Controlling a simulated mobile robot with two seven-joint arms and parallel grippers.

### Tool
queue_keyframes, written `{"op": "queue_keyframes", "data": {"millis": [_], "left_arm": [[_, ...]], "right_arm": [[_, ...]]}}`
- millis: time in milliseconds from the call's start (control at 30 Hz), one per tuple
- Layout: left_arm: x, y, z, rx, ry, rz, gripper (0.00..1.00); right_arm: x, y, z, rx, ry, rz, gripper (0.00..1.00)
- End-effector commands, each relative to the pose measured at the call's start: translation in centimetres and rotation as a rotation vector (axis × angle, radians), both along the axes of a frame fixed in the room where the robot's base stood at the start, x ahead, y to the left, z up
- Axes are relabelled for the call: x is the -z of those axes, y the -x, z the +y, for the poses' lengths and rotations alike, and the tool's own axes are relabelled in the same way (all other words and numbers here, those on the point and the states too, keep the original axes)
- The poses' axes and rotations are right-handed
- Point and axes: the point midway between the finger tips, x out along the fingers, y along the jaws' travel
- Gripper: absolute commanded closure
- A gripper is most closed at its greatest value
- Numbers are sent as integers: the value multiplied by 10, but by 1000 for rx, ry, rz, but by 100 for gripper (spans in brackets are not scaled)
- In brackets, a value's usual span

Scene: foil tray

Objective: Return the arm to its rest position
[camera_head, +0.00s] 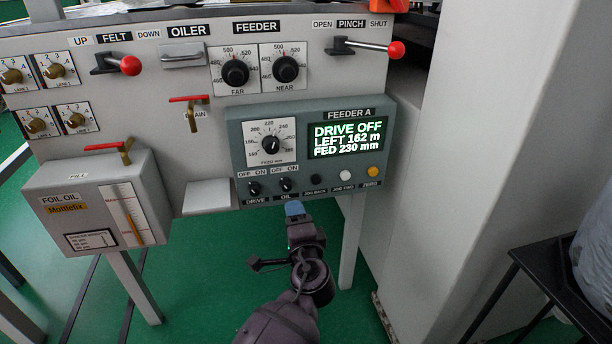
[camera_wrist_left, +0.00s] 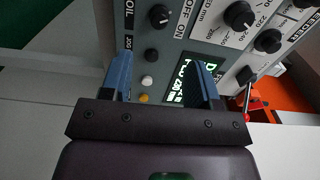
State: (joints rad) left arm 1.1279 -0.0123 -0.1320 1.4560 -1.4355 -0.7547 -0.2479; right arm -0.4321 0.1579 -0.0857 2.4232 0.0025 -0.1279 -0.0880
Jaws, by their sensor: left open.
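My left arm comes up from the bottom of the head view. Its gripper (camera_head: 294,208) has blue fingertips and shows just below the OIL knob (camera_head: 286,185), at the lower edge of the FEEDER A panel (camera_head: 240,130). In the left wrist view the two blue fingers of the gripper (camera_wrist_left: 163,62) stand apart with nothing held between them. Past them are a white button (camera_wrist_left: 147,81), a yellow button (camera_wrist_left: 144,98) and part of the lit display (camera_wrist_left: 178,90). I cannot tell the exact gap to the panel. My right gripper is not in view.
The display (camera_head: 347,137) reads DRIVE OFF, LEFT 162 m, FED 230 mm. A FOIL OIL box (camera_head: 85,190) juts out at left. A red-knobbed PINCH lever (camera_head: 370,46) is above. A grey cabinet wall (camera_head: 480,130) stands at right. Green floor (camera_head: 200,290) lies below.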

Motion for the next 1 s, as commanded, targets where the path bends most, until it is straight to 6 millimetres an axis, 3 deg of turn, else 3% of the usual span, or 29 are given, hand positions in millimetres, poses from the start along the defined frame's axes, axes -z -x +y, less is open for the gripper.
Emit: {"op": "queue_keyframes", "data": {"millis": [167,367,700,1000], "left_arm": [[2,8,9,3,27,14,44],[12,45,41,15,148,73,44],[24,134,98,20,422,171,44],[18,224,140,3,675,225,44]], "right_arm": [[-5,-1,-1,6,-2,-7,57],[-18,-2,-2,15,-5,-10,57],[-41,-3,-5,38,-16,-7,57],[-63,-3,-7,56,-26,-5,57]]}}
